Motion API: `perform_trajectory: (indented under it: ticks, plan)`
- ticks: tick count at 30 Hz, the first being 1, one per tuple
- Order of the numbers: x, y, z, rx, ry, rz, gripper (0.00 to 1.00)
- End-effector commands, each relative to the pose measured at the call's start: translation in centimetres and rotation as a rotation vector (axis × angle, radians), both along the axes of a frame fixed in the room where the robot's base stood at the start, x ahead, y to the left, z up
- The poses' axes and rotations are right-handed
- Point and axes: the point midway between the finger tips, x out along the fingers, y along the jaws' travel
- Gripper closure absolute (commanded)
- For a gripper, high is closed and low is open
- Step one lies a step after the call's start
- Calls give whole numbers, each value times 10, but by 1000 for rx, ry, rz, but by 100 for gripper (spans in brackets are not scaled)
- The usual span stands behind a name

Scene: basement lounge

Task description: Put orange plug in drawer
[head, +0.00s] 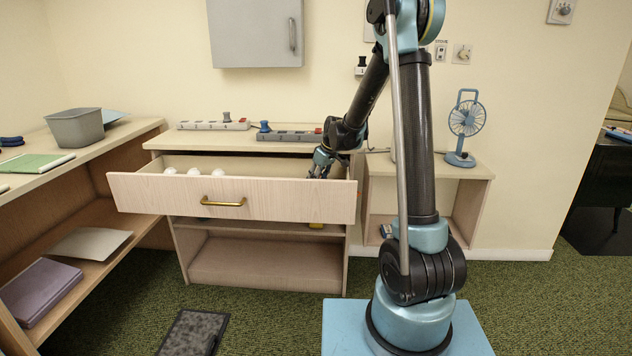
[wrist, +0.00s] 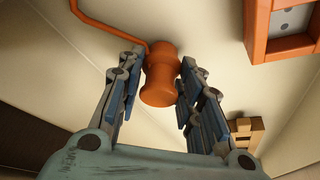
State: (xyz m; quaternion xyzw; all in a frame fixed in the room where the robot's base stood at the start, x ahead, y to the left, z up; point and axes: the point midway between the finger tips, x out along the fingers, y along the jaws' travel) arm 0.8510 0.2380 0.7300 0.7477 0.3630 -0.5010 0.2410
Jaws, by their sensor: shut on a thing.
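The orange plug (wrist: 160,82) is between the two fingers of my gripper in the wrist view, with its orange cord (wrist: 108,28) running up and to the left. My gripper (head: 320,168) is shut on it and reaches down into the right end of the open drawer (head: 280,197) in the head view. The plug is hidden in the head view. The drawer is pulled out, with a pale wooden front and a brass handle (head: 223,202). I cannot tell whether the plug touches the drawer floor.
White round things (head: 194,172) lie in the drawer's left part. Power strips (head: 290,136) lie on the cabinet top behind. An orange-framed thing with a grey face (wrist: 282,25) and a small wooden piece (wrist: 246,132) are near my fingers. A blue fan (head: 465,120) stands right.

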Motion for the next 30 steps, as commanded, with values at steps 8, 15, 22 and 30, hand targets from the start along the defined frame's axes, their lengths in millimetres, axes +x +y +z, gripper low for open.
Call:
perform_trajectory:
  ticks: [8,15,22,30]
  plan:
    - [0,0,-2,0,0,0,96]
    - [0,0,-2,0,0,0,46]
    - [0,1,0,0,0,1,46]
    - [-6,-6,23,0,0,0,46]
